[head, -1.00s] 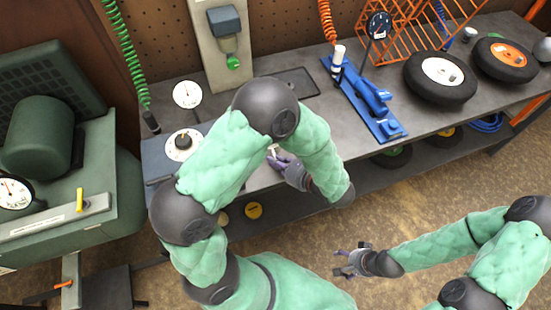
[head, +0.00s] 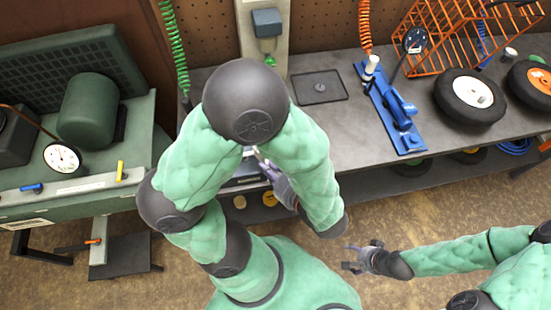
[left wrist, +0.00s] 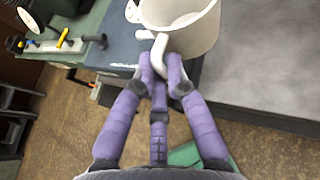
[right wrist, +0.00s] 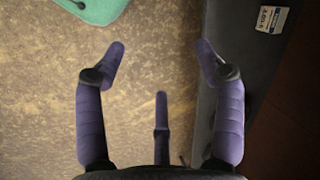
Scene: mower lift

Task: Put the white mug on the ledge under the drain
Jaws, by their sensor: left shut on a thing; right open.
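The white mug (left wrist: 188,28) shows at the top of the left wrist view, over the bench end. My left gripper (left wrist: 163,70) is shut on its handle; in the head view this gripper (head: 266,168) is mostly behind my arm, which hides most of the mug. The drain appears to be the fitting with an orange lever (head: 93,241) on a grey upright below the green machine (head: 140,125). A dark flat ledge (head: 128,287) lies low beneath it. My right gripper (head: 357,257) is open and empty over the floor; its spread fingers show in the right wrist view (right wrist: 160,55).
The grey bench (head: 345,125) holds a blue tool (head: 400,125), wheels (head: 470,95) and an orange rack (head: 455,35). A lower shelf (head: 385,180) runs under it. A gauge (head: 62,157) and yellow lever (head: 120,171) sit on the machine's front. Brown floor (head: 440,205) is open in front.

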